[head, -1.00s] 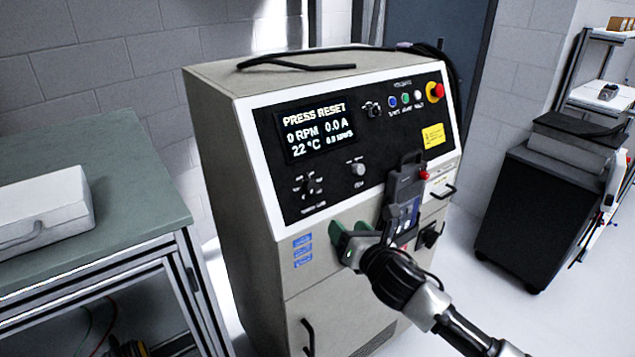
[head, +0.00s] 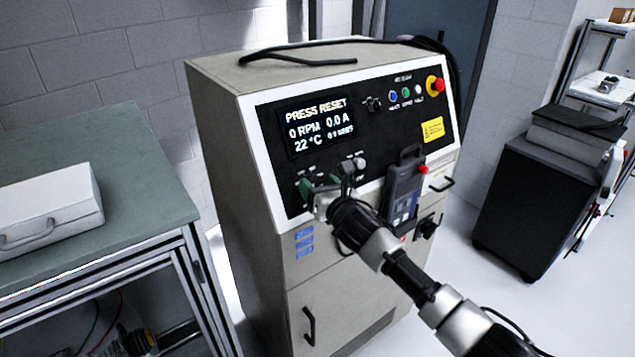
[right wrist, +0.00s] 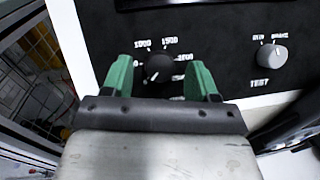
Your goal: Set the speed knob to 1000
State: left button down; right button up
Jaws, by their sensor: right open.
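The black speed knob (right wrist: 158,68) is in the middle of the right wrist view, on the black panel, with 1000, 1500 and what looks like 2000 around it. Its white pointer mark appears to slant to the lower left. In the head view the knob is mostly hidden by my gripper. My right gripper (right wrist: 161,76) is open, with one green finger on each side of the knob. I cannot tell whether either finger touches it. In the head view this gripper (head: 322,186) is at the panel's lower left. My left gripper is not in view.
A grey test knob (right wrist: 271,57) is just right of my gripper. The display (head: 319,126) reads PRESS RESET and 0 RPM. A handheld device (head: 404,190) hangs on the panel front, near my arm. A red emergency button (head: 435,85) is at upper right. A green bench (head: 130,215) stands left.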

jog(key=shift+w+a, duration=0.15)
jog(key=shift+w, duration=0.1)
jog(key=c, duration=0.9)
